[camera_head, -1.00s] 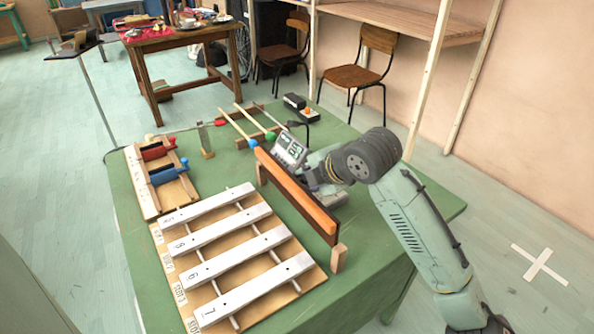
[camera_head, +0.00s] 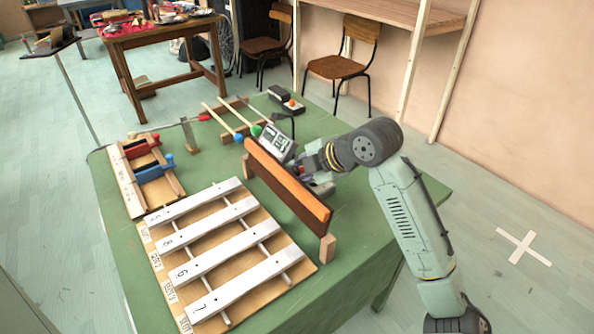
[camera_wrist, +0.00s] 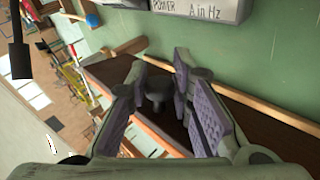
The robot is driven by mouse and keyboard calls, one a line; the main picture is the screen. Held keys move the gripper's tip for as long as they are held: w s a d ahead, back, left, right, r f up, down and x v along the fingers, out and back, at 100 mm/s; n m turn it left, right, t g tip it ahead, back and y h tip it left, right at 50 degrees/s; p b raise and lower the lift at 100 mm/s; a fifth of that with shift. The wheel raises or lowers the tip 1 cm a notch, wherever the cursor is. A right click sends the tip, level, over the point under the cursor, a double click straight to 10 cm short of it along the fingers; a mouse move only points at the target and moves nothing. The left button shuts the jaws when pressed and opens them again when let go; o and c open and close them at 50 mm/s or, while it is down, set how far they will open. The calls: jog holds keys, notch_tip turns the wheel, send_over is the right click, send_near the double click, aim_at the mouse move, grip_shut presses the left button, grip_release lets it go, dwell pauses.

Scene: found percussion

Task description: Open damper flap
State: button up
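The damper flap, as I take it, is a long board with an orange-brown face (camera_head: 287,190), standing on edge behind the metal bars in the head view. In the wrist view its dark side (camera_wrist: 108,72) runs behind my fingers. A grey knob (camera_wrist: 156,92) shows between my fingers, in front of the dark board. My gripper (camera_wrist: 158,70) is open, with a purple-padded finger on each side of the knob; contact cannot be told. In the head view my gripper (camera_head: 312,168) is behind the board and partly hidden by it.
Numbered metal bars (camera_head: 215,240) lie on a frame in front of the board. A meter with a display (camera_head: 277,143) stands close behind it; its lettered edge (camera_wrist: 200,8) shows in the wrist view. Two mallets (camera_head: 232,122) lie farther back.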

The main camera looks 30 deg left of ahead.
jog(key=o, duration=0.4)
jog(key=v, duration=1.2)
dwell(0.3)
